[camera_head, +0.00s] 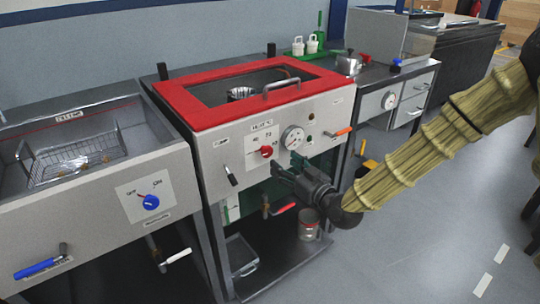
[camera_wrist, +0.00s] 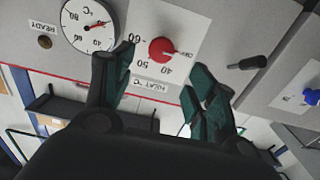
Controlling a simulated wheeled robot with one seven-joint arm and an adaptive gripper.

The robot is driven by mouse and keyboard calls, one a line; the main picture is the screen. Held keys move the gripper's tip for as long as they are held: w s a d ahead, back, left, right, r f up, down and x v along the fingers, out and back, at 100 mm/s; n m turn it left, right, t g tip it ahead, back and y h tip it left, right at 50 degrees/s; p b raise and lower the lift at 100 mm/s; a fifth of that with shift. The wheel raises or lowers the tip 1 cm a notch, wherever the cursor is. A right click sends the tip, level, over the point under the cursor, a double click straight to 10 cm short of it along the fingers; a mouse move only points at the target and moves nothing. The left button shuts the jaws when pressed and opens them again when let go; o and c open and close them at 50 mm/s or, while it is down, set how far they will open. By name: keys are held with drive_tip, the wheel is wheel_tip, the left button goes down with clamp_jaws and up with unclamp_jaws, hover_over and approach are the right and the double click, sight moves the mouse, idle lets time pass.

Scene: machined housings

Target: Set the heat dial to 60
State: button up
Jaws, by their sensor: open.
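The heat dial is a round red knob (camera_head: 266,151) on the pale front panel of the red-topped bath, beneath a label and a scale. In the wrist view the knob (camera_wrist: 161,50) appears upside down, with marks for OFF, 40, 50 and 60 around it. Its pointer appears to be toward OFF. My gripper (camera_head: 287,167) is in front of the panel, just below and right of the knob in the head view. In the wrist view my gripper (camera_wrist: 158,72) is open, its green-padded fingers apart on either side of the dial area. Nothing is between them, and neither finger visibly touches the knob.
A round temperature gauge (camera_head: 293,138) is right of the dial. A black-handled lever (camera_head: 229,175) is to its left and an orange-handled one (camera_head: 339,133) to its right. A red-handled valve (camera_head: 280,208) is below. A fryer-like basin with a blue knob (camera_head: 151,202) stands left.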

sight(269, 152)
drive_tip(key=x, duration=0.8)
drive_tip(key=shift+w+a, duration=0.1)
drive_tip(key=c, duration=1)
